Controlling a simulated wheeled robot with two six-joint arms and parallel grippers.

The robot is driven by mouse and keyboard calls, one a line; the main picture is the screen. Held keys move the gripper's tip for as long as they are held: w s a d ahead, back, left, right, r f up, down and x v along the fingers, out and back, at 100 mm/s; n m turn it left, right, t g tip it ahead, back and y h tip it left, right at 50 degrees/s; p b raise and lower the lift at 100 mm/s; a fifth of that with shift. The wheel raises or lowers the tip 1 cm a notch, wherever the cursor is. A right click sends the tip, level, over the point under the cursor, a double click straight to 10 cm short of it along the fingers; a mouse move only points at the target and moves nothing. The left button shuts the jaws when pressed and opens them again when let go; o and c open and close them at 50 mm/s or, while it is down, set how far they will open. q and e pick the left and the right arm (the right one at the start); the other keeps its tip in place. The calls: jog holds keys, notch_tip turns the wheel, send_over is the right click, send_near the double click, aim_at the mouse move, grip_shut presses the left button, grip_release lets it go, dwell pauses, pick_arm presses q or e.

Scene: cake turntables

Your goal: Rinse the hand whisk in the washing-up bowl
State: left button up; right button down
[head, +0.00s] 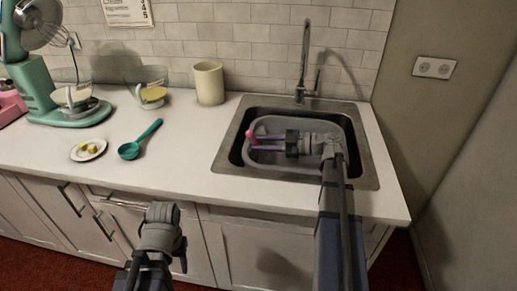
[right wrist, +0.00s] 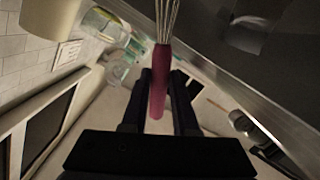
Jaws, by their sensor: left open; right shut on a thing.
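The hand whisk's pink handle (head: 251,135) shows at the tips of my right gripper (head: 256,143) in the head view; its wires are hidden there. In the right wrist view the handle (right wrist: 160,85) stands between the two dark fingers of my right gripper (right wrist: 162,80), with the wires at the top edge. My right gripper is shut on it. The grey washing-up bowl (head: 300,123) sits in the sink, and my right gripper is over its left part. I cannot tell whether the wires are inside the bowl. My left gripper (head: 163,212) is open, in front of the cabinets.
The sink (head: 222,153) is set in the white counter (head: 190,165), with a tall tap (head: 305,60) behind. A green scoop (head: 128,151), a small plate (head: 76,154), a cream canister (head: 209,84) and a teal mixer (head: 36,92) stand left.

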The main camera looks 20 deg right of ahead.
notch_tip(320, 180, up, 19)
jog(key=p, duration=1.9)
jog(key=shift+r, duration=0.1)
dwell(2.0)
notch_tip(320, 180, up, 4)
jog(key=p, duration=0.4)
